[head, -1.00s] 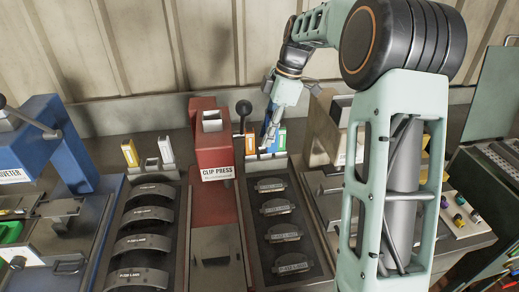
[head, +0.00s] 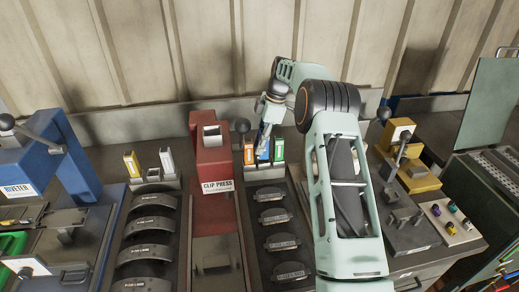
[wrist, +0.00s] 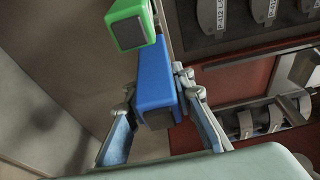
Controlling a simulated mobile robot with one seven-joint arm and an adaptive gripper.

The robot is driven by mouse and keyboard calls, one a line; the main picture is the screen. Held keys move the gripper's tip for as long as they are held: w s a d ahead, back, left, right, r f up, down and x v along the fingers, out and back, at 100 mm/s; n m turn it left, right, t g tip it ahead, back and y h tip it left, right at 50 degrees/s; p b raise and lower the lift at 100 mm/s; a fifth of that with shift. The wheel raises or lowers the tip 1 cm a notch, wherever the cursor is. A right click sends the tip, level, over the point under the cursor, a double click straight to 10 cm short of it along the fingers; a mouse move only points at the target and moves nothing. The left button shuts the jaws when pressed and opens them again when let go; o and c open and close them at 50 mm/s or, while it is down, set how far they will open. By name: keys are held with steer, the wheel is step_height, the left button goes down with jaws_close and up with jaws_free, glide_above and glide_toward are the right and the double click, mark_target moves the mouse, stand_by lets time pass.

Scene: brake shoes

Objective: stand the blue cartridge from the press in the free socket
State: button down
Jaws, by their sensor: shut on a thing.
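My gripper (head: 265,138) is shut on a blue cartridge (head: 262,153) at the rack just right of the red clip press (head: 212,165). In the wrist view the blue cartridge (wrist: 154,75) lies between the two fingers of my gripper (wrist: 158,95). An orange cartridge (head: 249,154) stands to its left and a green cartridge (head: 279,149) to its right. The green one also shows close beside it in the wrist view (wrist: 130,25). The blue cartridge's foot is hard to see, so I cannot tell whether it is seated or lifted. An empty socket (head: 153,174) shows between a yellow and a white cartridge.
The yellow cartridge (head: 131,164) and white cartridge (head: 167,161) stand left of the clip press. Trays of brake shoes (head: 150,226) and pads (head: 285,245) lie in front. A blue riveter (head: 60,150) stands left and a yellow machine (head: 410,170) right.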

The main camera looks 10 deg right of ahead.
steer(key=shift+w+f, duration=0.2)
steer(key=shift+f, duration=0.05)
steer(key=shift+w+f, duration=0.15)
steer(key=shift+f, duration=1.45)
steer(key=shift+f, duration=0.15)
steer(key=c, duration=1.7)
jaws_free()
steer(key=shift+o, duration=0.2)
steer(key=v, duration=1.2)
